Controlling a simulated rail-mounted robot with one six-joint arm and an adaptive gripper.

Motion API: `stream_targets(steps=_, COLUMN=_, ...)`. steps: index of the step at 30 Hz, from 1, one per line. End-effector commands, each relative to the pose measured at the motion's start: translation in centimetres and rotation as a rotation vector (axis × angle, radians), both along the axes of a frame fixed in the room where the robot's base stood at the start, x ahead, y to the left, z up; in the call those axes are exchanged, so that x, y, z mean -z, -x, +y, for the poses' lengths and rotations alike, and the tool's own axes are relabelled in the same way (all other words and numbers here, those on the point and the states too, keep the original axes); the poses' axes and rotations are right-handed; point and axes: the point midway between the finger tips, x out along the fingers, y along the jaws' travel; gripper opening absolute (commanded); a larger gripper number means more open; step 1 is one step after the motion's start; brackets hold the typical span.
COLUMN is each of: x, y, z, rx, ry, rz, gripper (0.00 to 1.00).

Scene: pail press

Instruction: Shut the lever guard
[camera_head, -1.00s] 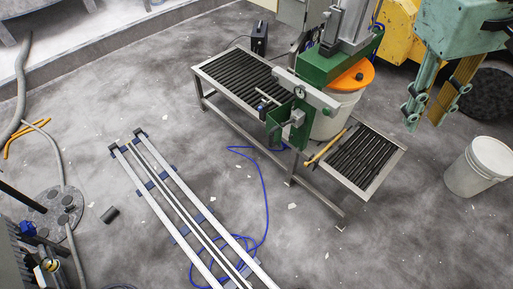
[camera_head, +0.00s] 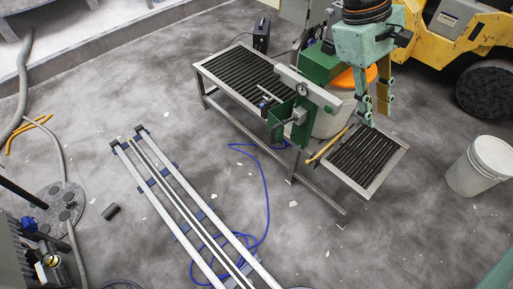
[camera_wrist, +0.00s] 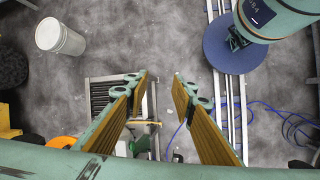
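The press stands over the roller conveyor, with a green plate or box (camera_head: 284,121) and grey metal fittings on its front; this may be the lever guard, but I cannot tell its exact state. A wooden-coloured lever handle (camera_head: 327,147) sticks out beside it, and a small one shows in the wrist view (camera_wrist: 146,122). My gripper (camera_head: 376,114) is open and empty, above the right conveyor section and right of the green plate. Its fingers (camera_wrist: 160,77) are apart in the wrist view.
The roller conveyor (camera_head: 208,74) runs left of the press, and a short section (camera_head: 397,160) lies right. A white bucket (camera_head: 478,165) stands on the floor at right. A yellow vehicle (camera_head: 440,45) is behind. White rails (camera_head: 180,209) and a blue cable (camera_head: 264,185) lie in front.

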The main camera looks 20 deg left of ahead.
Motion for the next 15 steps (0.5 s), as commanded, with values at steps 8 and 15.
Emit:
stream_targets(steps=8, x=3.8, y=-1.4, z=1.5, rx=-0.121, ry=0.131, rz=0.067, gripper=0.24)
stream_targets(steps=15, x=6.9, y=-2.7, z=3.0, rx=-0.224, ry=0.245, rz=0.110, gripper=0.24)
